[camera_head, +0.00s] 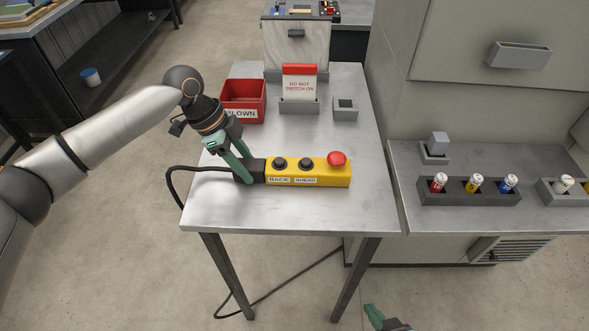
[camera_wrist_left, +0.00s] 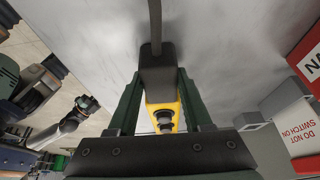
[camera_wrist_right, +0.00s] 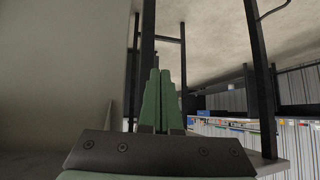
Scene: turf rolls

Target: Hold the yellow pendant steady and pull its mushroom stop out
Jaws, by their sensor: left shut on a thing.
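The yellow pendant (camera_head: 342,179) lies on the metal table, with two black buttons labelled BACK and AHEAD. Its red mushroom stop (camera_head: 337,159) is on top at the right end. My left gripper (camera_head: 248,170) is shut on the black left end of the pendant, where the cable comes out. In the left wrist view, the fingers (camera_wrist_left: 160,85) stand on both sides of that black end (camera_wrist_left: 158,70); the mushroom stop is not visible there. My right gripper (camera_head: 374,317) is low in front of the table, away from the pendant. Its fingers (camera_wrist_right: 158,98) are together and empty.
Behind the pendant on the metal table (camera_head: 220,212) are a red bin (camera_head: 243,96), a DO NOT SWITCH ON sign (camera_head: 299,84) and a small grey block (camera_head: 345,109). A shelf (camera_head: 405,180) with a rack of coloured cylinders stands right. The tabletop right of the pendant is clear.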

